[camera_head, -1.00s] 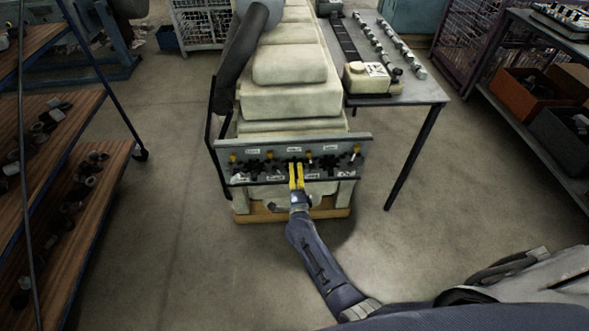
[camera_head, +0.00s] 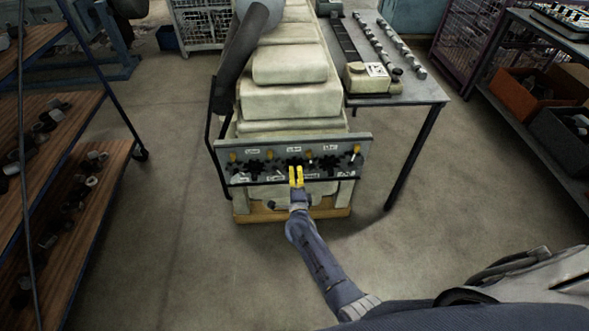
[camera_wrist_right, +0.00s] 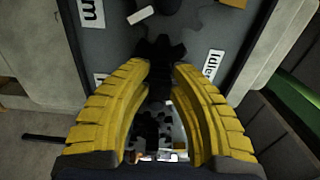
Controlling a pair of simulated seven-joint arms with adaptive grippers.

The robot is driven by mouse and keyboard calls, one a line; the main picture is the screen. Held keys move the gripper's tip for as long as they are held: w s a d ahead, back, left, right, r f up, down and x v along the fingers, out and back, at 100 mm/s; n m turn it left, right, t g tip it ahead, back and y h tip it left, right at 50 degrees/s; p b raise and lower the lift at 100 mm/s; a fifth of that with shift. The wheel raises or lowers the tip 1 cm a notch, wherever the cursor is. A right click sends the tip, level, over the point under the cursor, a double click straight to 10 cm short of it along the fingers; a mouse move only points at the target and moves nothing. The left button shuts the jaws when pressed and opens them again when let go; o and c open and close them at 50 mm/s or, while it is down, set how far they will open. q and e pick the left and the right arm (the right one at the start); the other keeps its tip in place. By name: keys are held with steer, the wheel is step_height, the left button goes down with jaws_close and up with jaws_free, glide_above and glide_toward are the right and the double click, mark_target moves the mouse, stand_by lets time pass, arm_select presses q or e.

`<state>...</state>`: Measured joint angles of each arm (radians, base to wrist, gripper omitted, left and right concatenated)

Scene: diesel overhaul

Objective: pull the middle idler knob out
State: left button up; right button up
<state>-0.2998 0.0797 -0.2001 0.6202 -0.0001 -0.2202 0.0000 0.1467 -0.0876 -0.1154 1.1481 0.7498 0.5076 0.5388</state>
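The grey panel (camera_head: 330,150) on the front of the pale machine carries a row of dark toothed parts and yellow pieces. The middle dark toothed knob (camera_head: 294,163) is just above my right fingertips; it also shows in the wrist view (camera_wrist_right: 160,48). My right gripper (camera_head: 297,169) points at the panel with its two yellow fingers slightly apart. In the wrist view its fingertips (camera_wrist_right: 160,72) are on either side of the dark part below the toothed rim. I cannot tell whether they touch it. My left gripper is not in view.
A label reading "Idler" (camera_wrist_right: 212,64) is right of the toothed knob. A dark bar (camera_head: 290,182) runs along the panel's lower edge. A metal table (camera_head: 420,90) stands to the right, wooden shelves (camera_head: 60,190) to the left. The floor in front is clear.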

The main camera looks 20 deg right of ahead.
jaws_close()
steer(key=shift+s, duration=0.2)
steer(key=shift+v, duration=0.85)
steer(key=o, duration=1.2)
jaws_free()
steer(key=shift+c, duration=0.2)
steer(key=shift+s, duration=0.1)
steer(key=v, duration=0.7)
